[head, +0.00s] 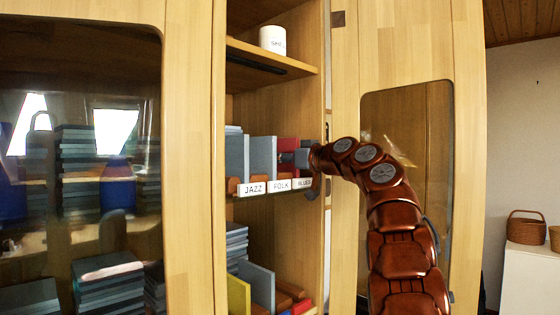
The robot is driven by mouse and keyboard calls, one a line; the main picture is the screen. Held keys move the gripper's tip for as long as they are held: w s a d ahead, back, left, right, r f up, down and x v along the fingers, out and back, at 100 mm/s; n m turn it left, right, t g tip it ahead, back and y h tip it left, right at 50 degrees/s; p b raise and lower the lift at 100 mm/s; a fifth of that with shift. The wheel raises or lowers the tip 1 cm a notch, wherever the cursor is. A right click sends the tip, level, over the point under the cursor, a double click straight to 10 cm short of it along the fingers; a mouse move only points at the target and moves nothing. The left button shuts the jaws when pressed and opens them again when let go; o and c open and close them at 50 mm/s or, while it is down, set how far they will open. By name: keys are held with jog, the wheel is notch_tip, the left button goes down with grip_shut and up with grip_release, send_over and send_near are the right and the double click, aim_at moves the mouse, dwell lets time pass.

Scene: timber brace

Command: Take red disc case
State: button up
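A red disc case (288,144) stands upright on the middle shelf of the open cabinet, to the right of grey-blue cases (262,156). The "BLUES" label (304,184) is below and to the right of it. My gripper (300,158) reaches in from the right at the height of the red case and overlaps its lower right part in the head view. The fingers are small and partly lost against the cases, so I cannot tell whether they touch or hold the red case.
The "JAZZ" (253,188) and "FOLK" (281,185) labels sit along the shelf edge. A white mug (272,40) stands on the shelf above. A yellow case (238,295) and other cases fill the shelf below. The cabinet's right upright is close to my arm.

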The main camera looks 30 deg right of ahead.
grip_shut()
jog(key=shift+r, duration=0.15)
